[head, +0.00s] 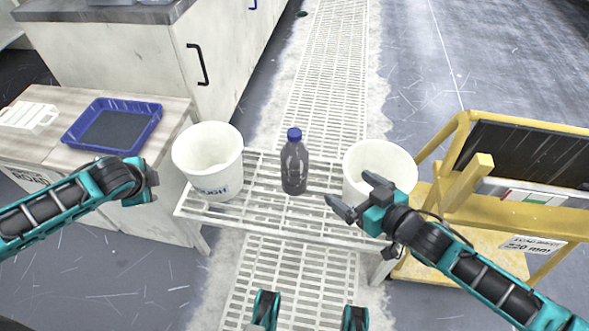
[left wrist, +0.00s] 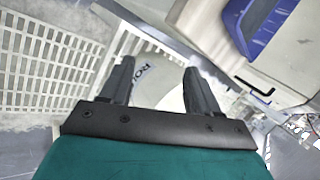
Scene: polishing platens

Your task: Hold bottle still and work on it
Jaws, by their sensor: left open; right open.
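A dark bottle with a blue cap (head: 294,165) stands upright in the middle of a white slatted table (head: 262,208). My right gripper (head: 354,194) is open and empty, to the right of the bottle and apart from it, in front of the right white bucket. My left arm comes in at the left; its fingers are hard to make out in the head view. In the left wrist view my left gripper (left wrist: 158,85) is open, with part of a lettered white bucket (left wrist: 168,98) beyond its fingers. The bottle does not show in that view.
A white bucket (head: 207,160) stands left of the bottle, another (head: 379,160) right of it. A blue tray (head: 113,125) lies on a side counter at left. A yellow cart (head: 455,215) stands at right. The tabletop near the bottle is free.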

